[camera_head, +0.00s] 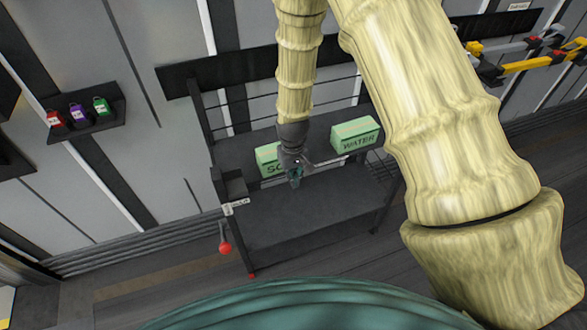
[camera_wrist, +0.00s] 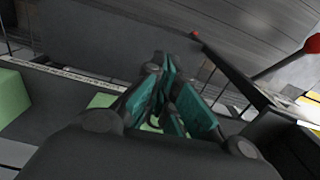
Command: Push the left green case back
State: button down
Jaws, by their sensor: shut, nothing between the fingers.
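The left green case (camera_head: 266,158) stands on the dark shelf, partly hidden behind my gripper and arm; only the start of its lettering shows. A second green case (camera_head: 355,135), lettered WATER, stands to its right on the same shelf. My gripper (camera_head: 296,178) is shut and empty, in front of the left case's right part in the head view; I cannot tell whether it touches. In the wrist view my gripper's teal fingers (camera_wrist: 172,112) are close together. A green case face (camera_wrist: 102,101) shows just left of the fingers, and another green case (camera_wrist: 10,95) at the left edge.
The shelf unit (camera_head: 305,215) has a lower level that looks bare. A small dark bin (camera_head: 232,185) sits at its left end, with a red ball-ended lever (camera_head: 225,247) below. Red, purple and green padlocks (camera_head: 79,112) stand on a wall ledge.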

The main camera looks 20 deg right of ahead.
jog(key=shift+w+a+f+p, duration=0.1)
jog(key=shift+w+f+p, duration=0.25)
jog(key=shift+w, duration=0.35)
jog(key=shift+w+d+f+p, duration=0.1)
jog(key=shift+w+f+p, duration=0.3)
jog(key=shift+w, duration=0.25)
jog(key=shift+w+a+f+p, duration=0.1)
jog(key=shift+w+f+p, duration=0.25)
jog(key=shift+w, duration=0.35)
